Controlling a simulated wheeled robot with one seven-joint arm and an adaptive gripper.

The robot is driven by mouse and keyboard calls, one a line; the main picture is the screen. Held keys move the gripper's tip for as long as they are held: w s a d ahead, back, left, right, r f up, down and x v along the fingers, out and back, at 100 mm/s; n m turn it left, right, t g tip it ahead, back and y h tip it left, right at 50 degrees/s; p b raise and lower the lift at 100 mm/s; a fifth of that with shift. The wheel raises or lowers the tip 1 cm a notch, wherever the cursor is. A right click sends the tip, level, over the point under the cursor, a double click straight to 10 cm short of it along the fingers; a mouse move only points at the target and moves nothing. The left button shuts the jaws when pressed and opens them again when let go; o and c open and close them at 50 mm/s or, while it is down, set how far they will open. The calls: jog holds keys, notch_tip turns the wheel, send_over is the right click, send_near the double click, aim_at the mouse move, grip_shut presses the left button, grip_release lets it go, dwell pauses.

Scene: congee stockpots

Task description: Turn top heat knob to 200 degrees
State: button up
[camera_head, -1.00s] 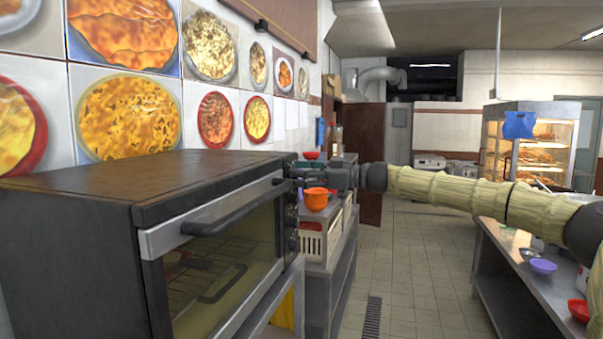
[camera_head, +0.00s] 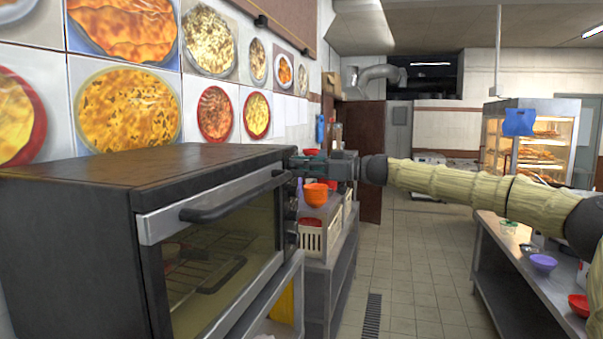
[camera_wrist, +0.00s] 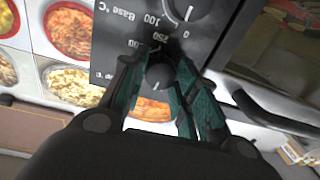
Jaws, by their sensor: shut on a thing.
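The black oven (camera_head: 90,215) stands at the left of the head view, with its knob panel on its right front side. My gripper (camera_head: 308,164) is at the upper part of that panel, by the oven's top right corner. In the wrist view its teal fingers (camera_wrist: 158,92) are shut on a dark round heat knob (camera_wrist: 158,76), one finger on each side. A second knob (camera_wrist: 188,8) with a white mark shows at the top edge, with "Base °C" printed near it. The fingers partly hide the held knob's scale, and I cannot read its setting.
The oven door handle (camera_head: 225,202) sticks out left of the panel. Beyond the oven, an orange bowl (camera_head: 316,194) and a pale crate (camera_head: 318,238) sit on a shelf unit. A counter (camera_head: 490,245) with bowls stands at the right. The tiled floor between is clear.

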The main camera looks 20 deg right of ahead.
jog(key=m+t+b, duration=0.1)
jog(key=m, duration=1)
jog(key=m+b, duration=0.2)
jog(key=m, duration=0.9)
jog(key=shift+d+r+m+t+b, duration=0.1)
jog(key=shift+r+m+t+b, duration=0.1)
jog(key=shift+m+t+b, duration=0.15)
jog(key=shift+m, duration=0.35)
jog(key=o, duration=1)
jog(key=shift+w+f, duration=0.1)
jog(key=shift+f, duration=0.2)
